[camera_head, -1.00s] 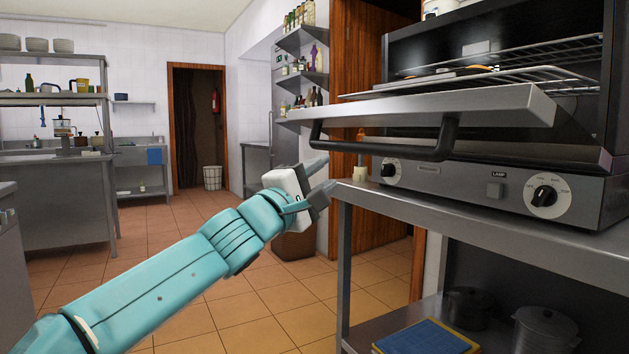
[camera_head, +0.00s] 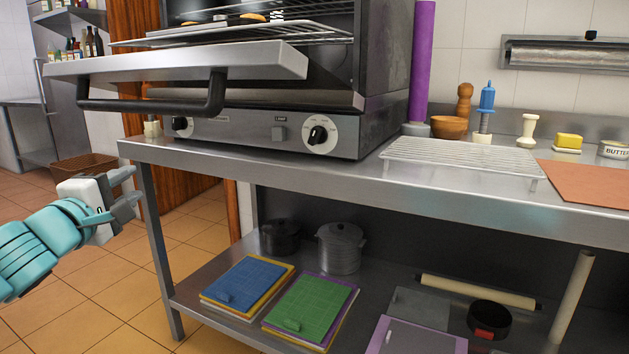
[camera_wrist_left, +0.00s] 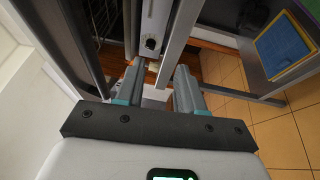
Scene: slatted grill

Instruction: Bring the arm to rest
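My left gripper (camera_head: 133,188) is at the left of the head view, just left of the steel counter's corner. Its two fingers are apart with nothing held between them. In the left wrist view, the gripper (camera_wrist_left: 158,82) also shows a gap between its fingers. The oven (camera_head: 340,115) stands on the counter with its door (camera_head: 185,62) lowered open, above and to the right of the gripper. The gripper is apart from the door handle (camera_head: 160,104). My right gripper is in neither view.
The steel counter (camera_head: 330,180) holds a wire rack (camera_head: 465,155), a wooden bowl (camera_head: 449,127) and a brown board (camera_head: 590,182). Cutting boards (camera_head: 312,306) and pots (camera_head: 340,248) sit on the lower shelf. Tiled floor (camera_head: 110,290) lies open at left.

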